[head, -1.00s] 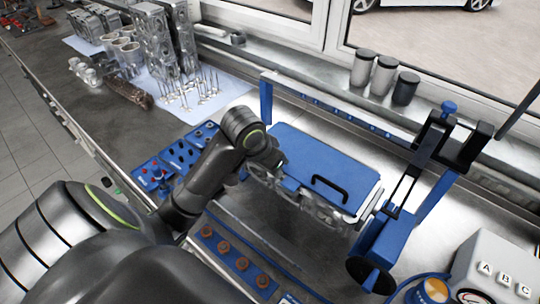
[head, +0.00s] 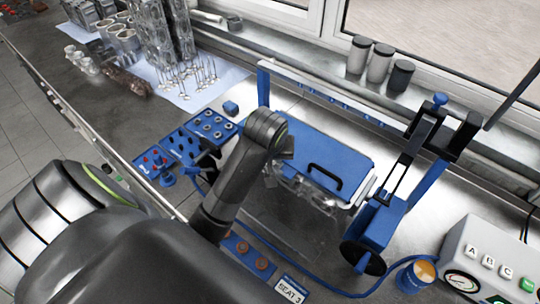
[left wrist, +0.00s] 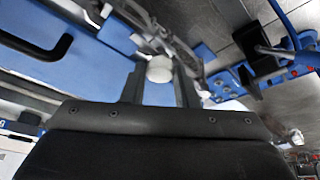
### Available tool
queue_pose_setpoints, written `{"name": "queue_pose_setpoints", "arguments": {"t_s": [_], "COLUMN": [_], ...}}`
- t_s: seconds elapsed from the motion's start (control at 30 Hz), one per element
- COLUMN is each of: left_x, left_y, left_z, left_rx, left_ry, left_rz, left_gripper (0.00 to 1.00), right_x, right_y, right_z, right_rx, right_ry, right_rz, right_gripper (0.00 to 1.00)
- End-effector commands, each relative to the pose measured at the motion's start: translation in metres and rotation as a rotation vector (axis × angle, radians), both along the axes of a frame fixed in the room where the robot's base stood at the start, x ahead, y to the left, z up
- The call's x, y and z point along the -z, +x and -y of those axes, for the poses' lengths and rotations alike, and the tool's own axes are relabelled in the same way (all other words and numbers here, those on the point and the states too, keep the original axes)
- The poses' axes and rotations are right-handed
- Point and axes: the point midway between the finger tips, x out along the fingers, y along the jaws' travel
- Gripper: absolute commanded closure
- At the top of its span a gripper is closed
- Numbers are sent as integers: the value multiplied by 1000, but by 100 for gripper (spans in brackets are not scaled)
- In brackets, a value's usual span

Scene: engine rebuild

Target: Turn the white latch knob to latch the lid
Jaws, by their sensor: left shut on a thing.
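The blue lid (head: 325,145) with a black bar handle (head: 326,177) lies flat over a grey metal block (head: 305,190) in the head view. Its blue surface and handle (left wrist: 45,48) also show at the left wrist view's upper left. My left gripper (head: 284,148) is at the lid's left end, where the arm hides that edge and the knob in the head view. In the left wrist view the white latch knob (left wrist: 160,68) sits between the fingertips of my left gripper (left wrist: 159,84), which is shut on it. The knob's turn angle cannot be told. My right gripper is out of view.
A blue frame with a post (head: 264,88) and a blue-black lever tool (head: 385,215) flank the lid. Blue trays of small parts (head: 182,145) lie left of my arm. A box with lettered buttons (head: 490,262) stands front right; a blue hose runs along the front.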

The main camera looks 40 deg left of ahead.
Motion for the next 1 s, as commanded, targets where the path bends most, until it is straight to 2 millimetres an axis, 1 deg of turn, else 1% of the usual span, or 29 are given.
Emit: {"name": "queue_pose_setpoints", "arguments": {"t_s": [0.5,0.53,0.67,1.0], "left_x": [-2,-2,-1,-1], "left_y": [1,1,1,3], "left_z": [0,0,0,0], "left_rx": [-17,-17,-16,-15], "left_ry": [1,1,0,1], "left_rz": [7,7,5,3], "left_gripper": [96,69,52,52], "right_x": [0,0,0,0], "right_y": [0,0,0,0], "right_z": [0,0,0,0], "right_rx": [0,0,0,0], "right_ry": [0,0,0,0], "right_rz": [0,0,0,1], "right_gripper": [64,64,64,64]}}
